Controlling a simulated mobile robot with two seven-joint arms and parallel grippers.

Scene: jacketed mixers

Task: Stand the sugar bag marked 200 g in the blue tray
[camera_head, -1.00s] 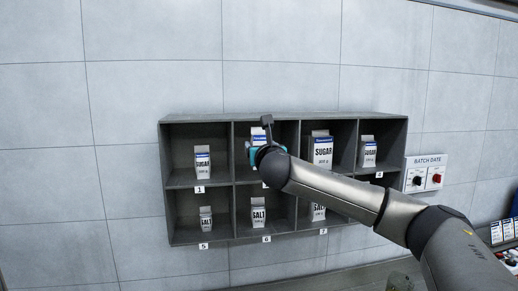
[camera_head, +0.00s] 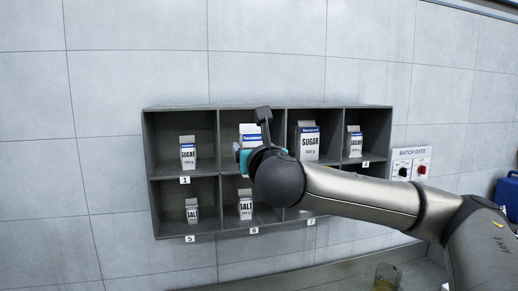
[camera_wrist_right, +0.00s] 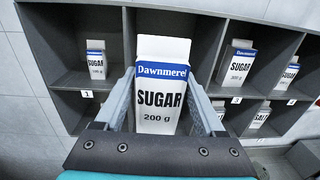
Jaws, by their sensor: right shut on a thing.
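The sugar bag marked 200 g (camera_wrist_right: 160,112) is a white carton with a blue Dawnmere band. It is upright between the fingers of my right gripper (camera_wrist_right: 162,100), which is shut on it. In the head view the bag's top (camera_head: 250,129) shows above the wrist, at the front of the upper second compartment; my arm hides its lower part. Whether its base still touches the shelf is hidden. A blue object (camera_head: 508,195) is cut off at the right edge; I cannot tell if it is the blue tray. My left gripper is not in view.
The grey wall shelf (camera_head: 300,108) has two rows of compartments. Other sugar bags stand in compartment 1 (camera_head: 187,153), right of centre (camera_head: 308,143) and far right (camera_head: 354,142). Salt bags (camera_head: 245,205) stand below. A batch date panel (camera_head: 410,164) is at right, a glass vessel (camera_head: 387,277) below.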

